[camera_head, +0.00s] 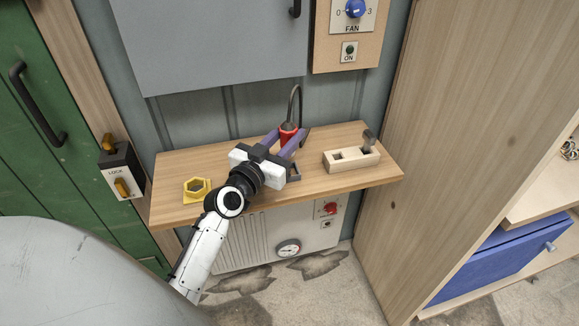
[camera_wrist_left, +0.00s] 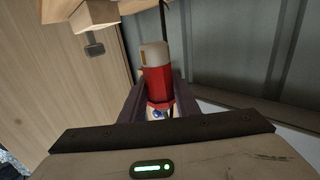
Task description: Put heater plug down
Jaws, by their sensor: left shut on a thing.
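The heater plug is a red cylinder (camera_head: 287,131) with a dark cable that arcs up behind it. My left gripper (camera_head: 290,141) reaches in from the left over the wooden shelf (camera_head: 225,170) and is shut on the plug. In the left wrist view the red plug (camera_wrist_left: 158,85), with a pale end, sits between the two purple fingers (camera_wrist_left: 158,98). Whether the plug touches the shelf is hidden by the gripper. My right gripper is not in view.
A yellow hexagonal ring holder (camera_head: 196,190) sits on the shelf's left. A wooden block with slots (camera_head: 351,159) and a grey-topped peg stands on the right. A grey cabinet (camera_head: 215,40) hangs above. A tall wooden panel (camera_head: 450,150) bounds the right. The heater (camera_head: 300,233) is below.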

